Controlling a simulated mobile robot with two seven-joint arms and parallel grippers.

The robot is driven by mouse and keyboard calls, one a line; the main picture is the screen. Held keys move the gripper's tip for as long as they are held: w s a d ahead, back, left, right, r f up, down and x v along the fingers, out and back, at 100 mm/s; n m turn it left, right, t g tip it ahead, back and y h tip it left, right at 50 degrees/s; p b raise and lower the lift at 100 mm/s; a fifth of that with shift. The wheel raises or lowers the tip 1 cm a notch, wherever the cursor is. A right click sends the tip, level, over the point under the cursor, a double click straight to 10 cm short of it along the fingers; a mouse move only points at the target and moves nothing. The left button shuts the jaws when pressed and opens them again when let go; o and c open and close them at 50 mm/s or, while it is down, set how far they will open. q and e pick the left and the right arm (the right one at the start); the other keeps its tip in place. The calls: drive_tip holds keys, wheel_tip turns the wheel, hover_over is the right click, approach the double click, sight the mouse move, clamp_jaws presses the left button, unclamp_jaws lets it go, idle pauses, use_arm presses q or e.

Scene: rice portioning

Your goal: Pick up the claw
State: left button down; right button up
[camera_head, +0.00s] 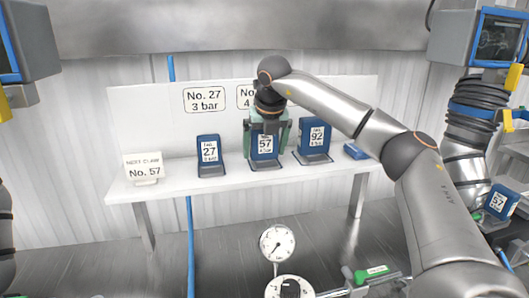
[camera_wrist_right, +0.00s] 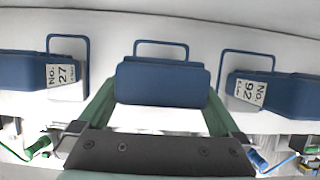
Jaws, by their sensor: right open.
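The claw No. 57 (camera_head: 264,147) is a blue block with a white label, standing on the white shelf between two similar claws. The sign (camera_head: 144,169) at the left reads "NEXT CLAW No. 57". My right gripper (camera_head: 266,152) is over claw 57, with its green fingers open on either side of it. In the right wrist view the blue block (camera_wrist_right: 163,84) lies between the spread fingers, with a wire loop behind it. Whether the fingers touch it I cannot tell. My left gripper is out of view.
Claw No. 27 (camera_head: 210,155) stands left of it and claw No. 92 (camera_head: 314,140) right, near the gripper. A small blue piece (camera_head: 355,151) lies at the shelf's right end. A dial gauge (camera_head: 277,243) stands in front. Another 57 label (camera_head: 499,202) shows at far right.

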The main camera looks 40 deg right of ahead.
drive_tip(key=shift+r, duration=0.1)
clamp_jaws()
idle(0.8)
